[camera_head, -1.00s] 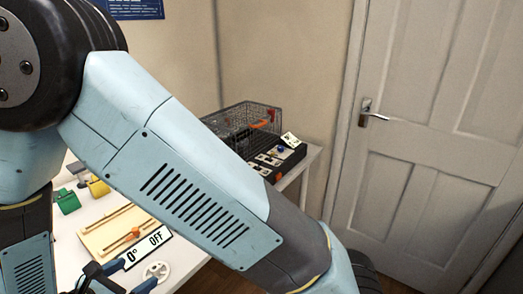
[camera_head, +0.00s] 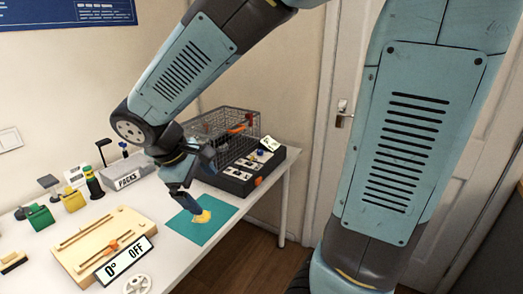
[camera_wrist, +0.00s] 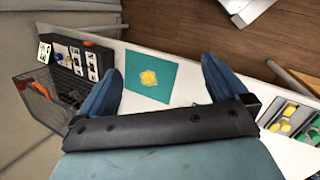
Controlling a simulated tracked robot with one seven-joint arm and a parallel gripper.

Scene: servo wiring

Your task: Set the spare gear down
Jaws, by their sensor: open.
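A small yellow piece (camera_head: 202,216), which looks like the spare gear, lies on a teal mat (camera_head: 178,226) at the table's right part. Its teeth are too small to make out. In the wrist view the yellow piece (camera_wrist: 149,78) rests near the middle of the mat (camera_wrist: 170,94), seen between the blue fingers. My gripper (camera_head: 198,184) is over the mat, close to the yellow piece, with its fingers spread wide. The wrist view shows the gripper (camera_wrist: 163,68) open with nothing held between its fingers.
A black switch panel (camera_head: 240,176) and a wire basket (camera_head: 225,130) stand behind the mat. A wooden board (camera_head: 88,232) with a "0° OFF" sign (camera_head: 125,262), a white disc (camera_head: 138,285) and a grey "PACKS" bin (camera_head: 128,170) are to the left. The table's front edge is near the mat.

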